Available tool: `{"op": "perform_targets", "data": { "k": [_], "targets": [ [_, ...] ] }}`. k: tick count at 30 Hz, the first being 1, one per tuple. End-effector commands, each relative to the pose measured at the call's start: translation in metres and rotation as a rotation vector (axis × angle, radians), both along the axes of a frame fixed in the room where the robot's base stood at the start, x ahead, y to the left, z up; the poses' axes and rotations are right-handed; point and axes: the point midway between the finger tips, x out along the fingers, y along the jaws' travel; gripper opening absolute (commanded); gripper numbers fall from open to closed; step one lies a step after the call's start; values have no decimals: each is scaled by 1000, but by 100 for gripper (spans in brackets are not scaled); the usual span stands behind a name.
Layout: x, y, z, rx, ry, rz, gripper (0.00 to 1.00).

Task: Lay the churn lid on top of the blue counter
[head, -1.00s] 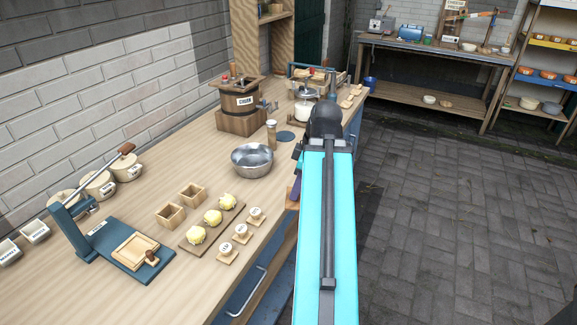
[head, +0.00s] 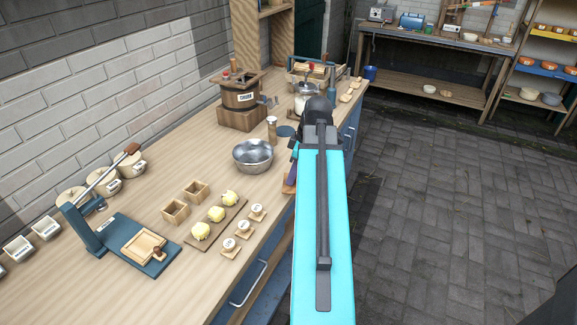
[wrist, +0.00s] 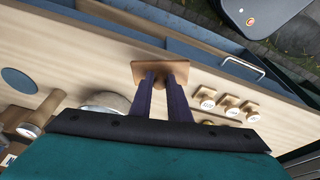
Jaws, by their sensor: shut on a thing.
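My gripper (wrist: 161,76) is shut on a tan, flat, square wooden plate, which I take as the churn lid (wrist: 148,68). The wrist view shows the plate between the two dark purple fingertips. In the head view the lid (head: 288,187) shows as a small brown edge left of my arm, by the counter's right edge; my arm hides most of it. Whether it touches anything is unclear. The wooden churn (head: 240,99), labelled CHURN, stands at the far part of the long counter. That counter has a pale wood top (head: 150,200) and blue fronts (head: 262,285).
On the wood top stand a steel bowl (head: 253,156), butter pats (head: 216,214), stamps (head: 243,226) and a blue lever press (head: 138,245). A second bench (head: 440,40) with a dark blue edge and items on it stands at the back right. The paved floor (head: 430,200) is clear.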

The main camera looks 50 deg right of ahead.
Motion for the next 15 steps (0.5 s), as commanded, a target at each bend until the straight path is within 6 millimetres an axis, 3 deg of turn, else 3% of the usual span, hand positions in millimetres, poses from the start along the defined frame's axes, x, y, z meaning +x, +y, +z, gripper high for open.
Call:
{"op": "perform_targets", "data": {
  "k": [15],
  "targets": [
    [51, -39, -4, 1, 0, 0, 0]
  ]
}}
